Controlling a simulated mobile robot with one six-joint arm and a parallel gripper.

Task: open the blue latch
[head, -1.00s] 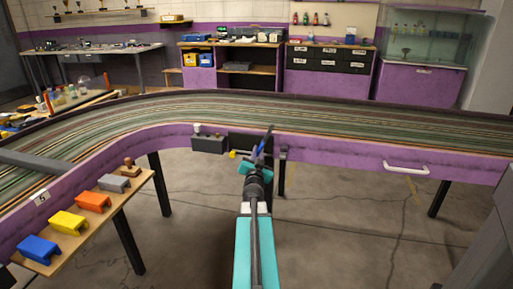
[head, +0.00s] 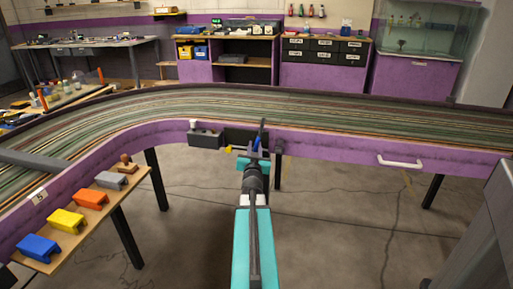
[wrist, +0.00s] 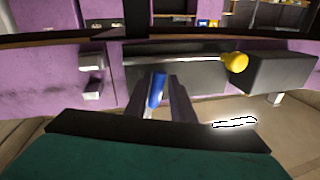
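The blue latch (head: 256,143) is a small blue handle at the purple track wall, in front of a dark panel. In the wrist view the blue latch (wrist: 157,90) stands slightly tilted, nearer the left finger, with a dark plate behind it. My gripper (head: 257,148) reaches up to the latch from the front. In the wrist view the fingers of my gripper (wrist: 164,88) look apart, with the blue latch between them. I cannot tell whether either finger touches it. Part of the latch's base is hidden by the fingers.
A dark box (head: 205,139) with a yellow knob (wrist: 236,62) sits right of the latch in the wrist view. A white handle (head: 400,162) is on the wall to the right. A wooden shelf (head: 118,207) with coloured blocks stands at left. The floor below is clear.

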